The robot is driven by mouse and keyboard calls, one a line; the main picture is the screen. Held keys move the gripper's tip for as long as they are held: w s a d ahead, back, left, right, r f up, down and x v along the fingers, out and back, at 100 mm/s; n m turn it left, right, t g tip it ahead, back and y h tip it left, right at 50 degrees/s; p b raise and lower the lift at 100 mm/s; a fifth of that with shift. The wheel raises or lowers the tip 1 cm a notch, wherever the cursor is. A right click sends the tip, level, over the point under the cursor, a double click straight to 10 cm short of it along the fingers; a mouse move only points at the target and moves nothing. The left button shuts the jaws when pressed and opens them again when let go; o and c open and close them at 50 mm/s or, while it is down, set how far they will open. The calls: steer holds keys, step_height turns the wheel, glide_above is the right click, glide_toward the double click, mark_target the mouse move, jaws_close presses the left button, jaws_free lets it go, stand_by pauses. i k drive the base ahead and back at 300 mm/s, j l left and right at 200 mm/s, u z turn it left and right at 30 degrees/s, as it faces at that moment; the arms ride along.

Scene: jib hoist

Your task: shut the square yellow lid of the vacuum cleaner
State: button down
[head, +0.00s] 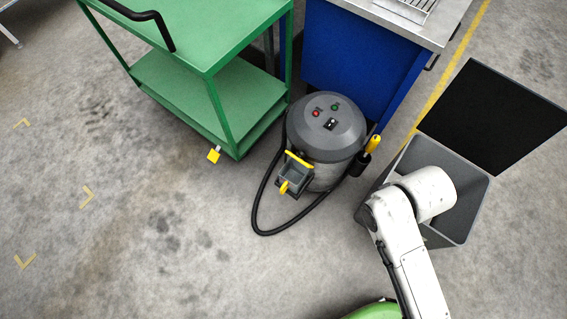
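The vacuum cleaner (329,136) is a grey round canister standing on the floor between the green cart and the blue cabinet. A small open dark grey box (294,180) sticks out of its front left side. The yellow lid (298,160) shows as a thin yellow strip along the box's upper edge, seen nearly edge-on, and looks raised. A small yellow piece (284,187) is at the box's front. My white arm is at the lower right, apart from the vacuum cleaner. My gripper cannot be made out.
A black hose (264,229) loops on the floor in front of the vacuum cleaner. A green cart (213,90) stands left, a blue cabinet (352,62) behind. A grey bin (457,222) with an open black lid (495,115) is right. Floor at left is clear.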

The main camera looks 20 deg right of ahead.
mark_target(301, 154)
steer(key=l+u, duration=0.5)
steer(key=k+l+u, duration=0.1)
steer(key=l+u, duration=0.2)
steer(key=u, duration=0.2)
steer(key=k+l, duration=0.15)
steer(key=l, duration=0.2)
steer(key=k+l, duration=0.1)
steer(key=l, duration=0.2)
steer(key=k+l, duration=0.15)
steer(key=l, duration=0.2)
steer(key=k+l, duration=0.1)
steer(key=l, duration=0.25)
steer(key=k+l, duration=0.15)
steer(key=l, duration=0.2)
steer(key=i+j+z, duration=0.15)
steer(key=j+z, duration=0.15)
steer(key=j, duration=0.35)
steer(key=i+j+z, duration=0.1)
steer(key=j+z, duration=0.2)
steer(key=j, duration=0.4)
